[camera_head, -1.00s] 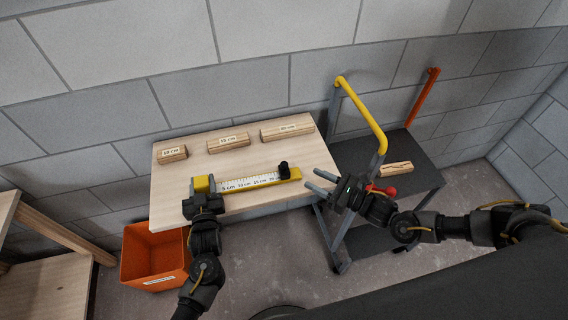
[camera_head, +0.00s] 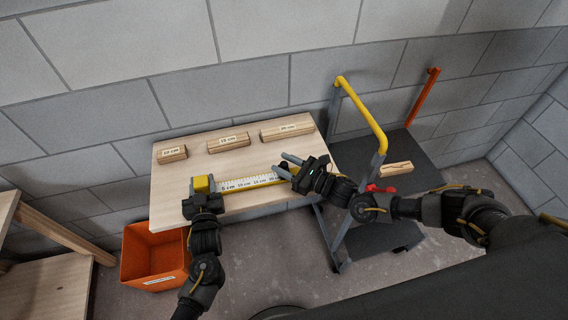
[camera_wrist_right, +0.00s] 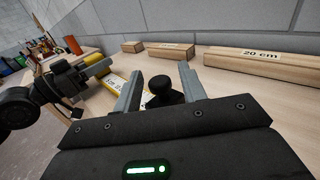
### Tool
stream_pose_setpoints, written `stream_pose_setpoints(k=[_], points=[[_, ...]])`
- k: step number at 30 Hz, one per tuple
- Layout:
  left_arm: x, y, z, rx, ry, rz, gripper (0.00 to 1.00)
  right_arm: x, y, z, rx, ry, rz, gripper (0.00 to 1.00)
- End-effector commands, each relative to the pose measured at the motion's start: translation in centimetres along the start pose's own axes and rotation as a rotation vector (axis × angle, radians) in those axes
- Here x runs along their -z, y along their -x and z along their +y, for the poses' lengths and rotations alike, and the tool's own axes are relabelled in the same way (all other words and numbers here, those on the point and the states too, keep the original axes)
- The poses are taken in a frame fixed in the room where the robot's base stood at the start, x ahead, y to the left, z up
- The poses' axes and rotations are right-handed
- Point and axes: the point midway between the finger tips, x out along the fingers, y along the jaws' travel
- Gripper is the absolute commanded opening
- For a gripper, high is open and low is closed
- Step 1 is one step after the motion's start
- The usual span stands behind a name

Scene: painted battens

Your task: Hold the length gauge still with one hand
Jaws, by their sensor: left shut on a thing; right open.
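The length gauge (camera_head: 248,182), yellow with a white centimetre scale, lies along the table's front part. My left gripper (camera_head: 203,192) is shut on its left end, by the yellow end block (camera_head: 202,183). The left gripper and gauge also show in the right wrist view, at left. My right gripper (camera_head: 286,164) is open at the gauge's right end, which it partly hides in the head view. In the right wrist view, the gauge's black knob (camera_wrist_right: 160,92) stands between the open fingers, with no grip on it visible.
Three wooden battens with length labels, the left (camera_head: 172,153), middle (camera_head: 228,143) and right (camera_head: 287,129), lie along the back of the table (camera_head: 170,200). An orange bin (camera_head: 140,272) stands below at left. A trolley with a yellow handle (camera_head: 365,115) stands at right, carrying another batten (camera_head: 397,168).

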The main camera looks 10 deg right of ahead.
Motion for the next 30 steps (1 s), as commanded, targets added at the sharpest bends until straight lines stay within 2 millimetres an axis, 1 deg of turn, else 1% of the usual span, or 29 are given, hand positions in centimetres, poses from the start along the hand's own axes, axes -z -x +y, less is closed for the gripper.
stream_pose_setpoints(k=[3,9,10,19,25,30], points=[[0.0,0.0,0.0,0.000,0.000,0.000,0.10,0.0,-0.3,0.0,0.000,0.000,0.001,0.41],[0.0,0.0,0.0,0.000,0.000,-0.001,0.10,0.0,-0.3,0.0,0.000,0.000,0.001,0.41],[0.0,0.0,0.0,0.000,0.000,-0.001,0.10,0.0,-0.3,0.0,0.000,0.000,0.001,0.40],[0.0,0.0,0.0,0.000,0.000,-0.001,0.10,0.0,-0.3,0.0,0.001,0.000,0.000,0.01],[0.0,0.0,0.0,0.000,0.000,-0.001,0.10,0.0,-0.3,0.0,0.001,0.000,0.000,0.00],[0.0,0.0,0.0,-0.001,0.000,-0.001,0.10,0.0,-1.4,1.0,0.002,-0.002,0.000,0.00]])
